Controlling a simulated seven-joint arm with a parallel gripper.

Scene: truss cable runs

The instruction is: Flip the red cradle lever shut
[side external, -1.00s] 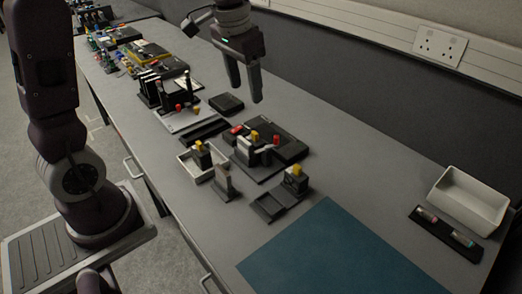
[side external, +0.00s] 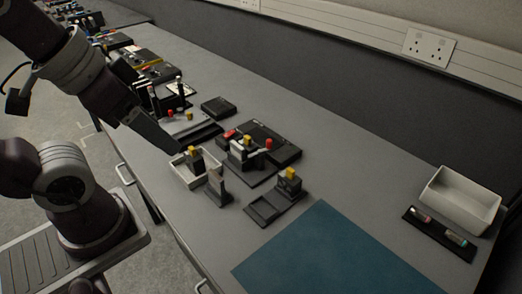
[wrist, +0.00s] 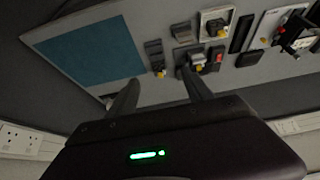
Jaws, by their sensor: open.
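A dark cradle fixture (side external: 262,158) stands mid-bench, with a pale grey clamp and a yellow-topped part on it. Two red parts show there: an upright red knob (side external: 268,143) at its right and a lower red piece (side external: 230,133) at its left. I cannot tell which is the cradle lever. In the wrist view a red part (wrist: 219,57) shows beside the fixture. My gripper (side external: 172,146) is left of the fixture, apart from it, over the bench near the white tray. Its two fingers (wrist: 160,93) are apart with nothing between them in the wrist view.
A white tray (side external: 181,177) holds a yellow-topped part. A grey upright post (side external: 217,187) and a yellow-topped block (side external: 289,182) stand in front. A blue mat (side external: 335,252) lies clear at right, with a white bin (side external: 459,199) beyond. Other fixtures crowd the far left.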

